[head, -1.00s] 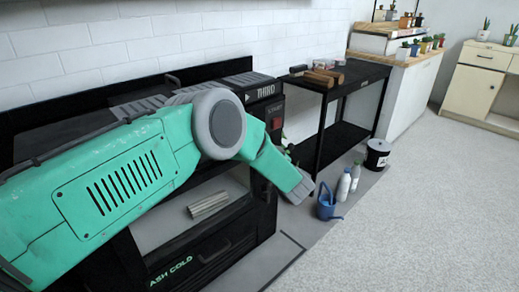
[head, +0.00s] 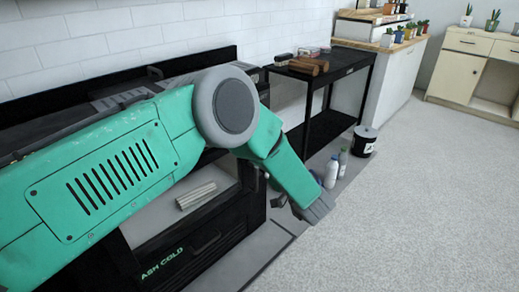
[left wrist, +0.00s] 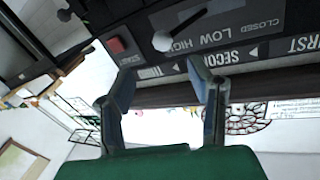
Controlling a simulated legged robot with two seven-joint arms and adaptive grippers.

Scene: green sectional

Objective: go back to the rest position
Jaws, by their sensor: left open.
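My green left arm comes in from the left of the head view, crosses in front of a black machine (head: 205,250) and bends down at a round grey joint. In the left wrist view my left gripper (left wrist: 162,72) has its two fingers well apart, with nothing between them. The machine's front panel (left wrist: 225,35), with a red button (left wrist: 116,45), a lever and printed labels, lies just beyond the fingertips. I cannot tell whether the fingers touch it. My right gripper is not in view.
A black shelf table (head: 335,65) with wooden blocks stands beyond the machine. White bottles (head: 331,173) and a black bucket (head: 365,141) stand on the floor beside it. A cream cabinet (head: 470,68) stands at the far right. The grey floor (head: 430,210) at the right is clear.

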